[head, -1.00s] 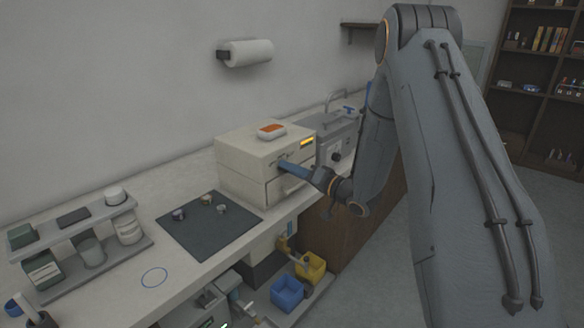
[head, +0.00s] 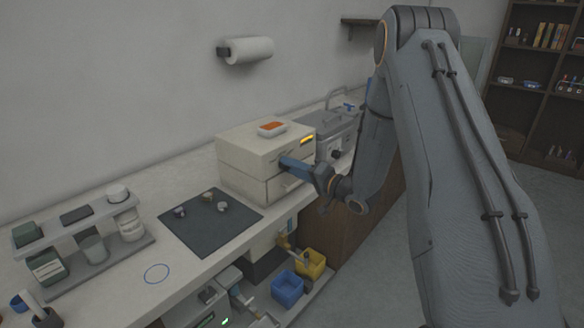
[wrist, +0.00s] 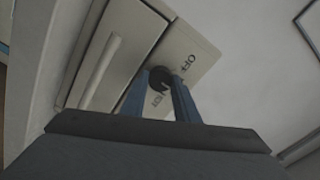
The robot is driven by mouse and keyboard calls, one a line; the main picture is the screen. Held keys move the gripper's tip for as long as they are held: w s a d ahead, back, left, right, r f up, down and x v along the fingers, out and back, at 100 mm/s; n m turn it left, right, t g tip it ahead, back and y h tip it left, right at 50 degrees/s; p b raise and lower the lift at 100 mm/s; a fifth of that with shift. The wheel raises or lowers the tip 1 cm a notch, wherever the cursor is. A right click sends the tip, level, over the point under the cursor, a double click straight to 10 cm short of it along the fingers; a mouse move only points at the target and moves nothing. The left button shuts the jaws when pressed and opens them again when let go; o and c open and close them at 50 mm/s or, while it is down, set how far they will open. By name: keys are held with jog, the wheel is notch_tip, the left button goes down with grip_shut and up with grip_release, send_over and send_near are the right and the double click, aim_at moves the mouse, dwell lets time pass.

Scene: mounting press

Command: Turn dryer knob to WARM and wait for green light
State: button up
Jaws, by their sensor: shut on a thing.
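The dryer (head: 245,165) is a cream box on the bench, with an amber strip (head: 307,139) lit on its front. In the wrist view, the dark round knob (wrist: 160,76) sits on the dryer's pale front panel (wrist: 196,50). The word OFF reads beside the knob, and a second label near the fingers is partly hidden and hard to read. My gripper (head: 284,163) reaches the dryer's front in the head view. In the wrist view its blue fingers (wrist: 161,92) are shut on the knob, one on each side. I see no green light on the dryer.
A drawer handle (wrist: 94,72) runs close to my fingers. An orange-topped white item (head: 271,129) lies on the dryer. A grey machine (head: 335,135) stands just right of it. A dark mat (head: 215,235) with small parts lies to the left.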

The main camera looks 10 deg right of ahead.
jog(key=o, duration=1.1)
jog(key=shift+d, duration=0.1)
jog(key=b+v, duration=0.2)
jog(key=v, duration=0.5)
jog(key=shift+s+d, duration=0.2)
jog(key=shift+s, duration=0.05)
